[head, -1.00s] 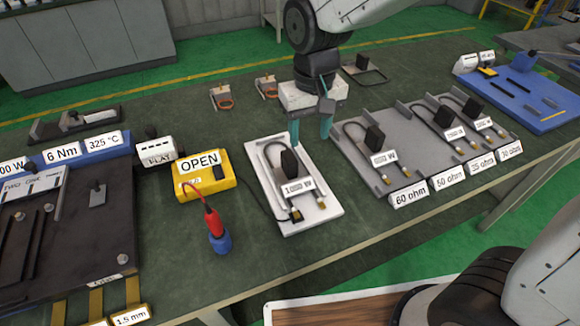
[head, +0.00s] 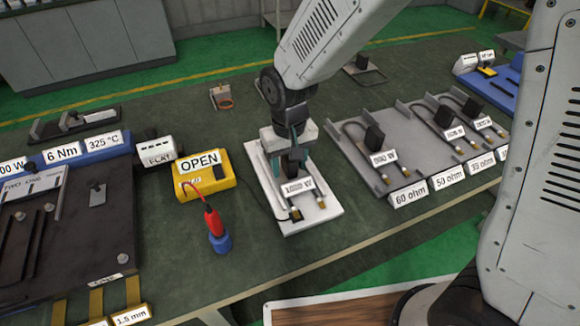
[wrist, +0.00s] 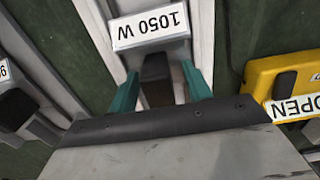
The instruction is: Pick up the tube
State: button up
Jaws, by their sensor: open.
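The tube is a bent heating element with brass ends (head: 320,202) and a 1050 W label (head: 297,187), lying on a white tray (head: 295,226) at mid-table. Its upright black block (wrist: 157,80) shows between my fingers in the wrist view, below the label. My gripper (head: 292,158) is over the tray, with its green fingers (wrist: 160,90) open on either side of the block. A narrow space shows beside the block, so contact cannot be confirmed. The gripper hides the tube's far bend and most of the block in the head view.
A yellow meter (head: 204,175) marked OPEN stands left of the tray, with a red probe (head: 213,222) in a blue holder in front. A grey rack (head: 357,155) with several more elements stands to the right. Green table surface is bare between them.

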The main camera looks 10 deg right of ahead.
grip_shut()
jog(key=shift+r, duration=0.15)
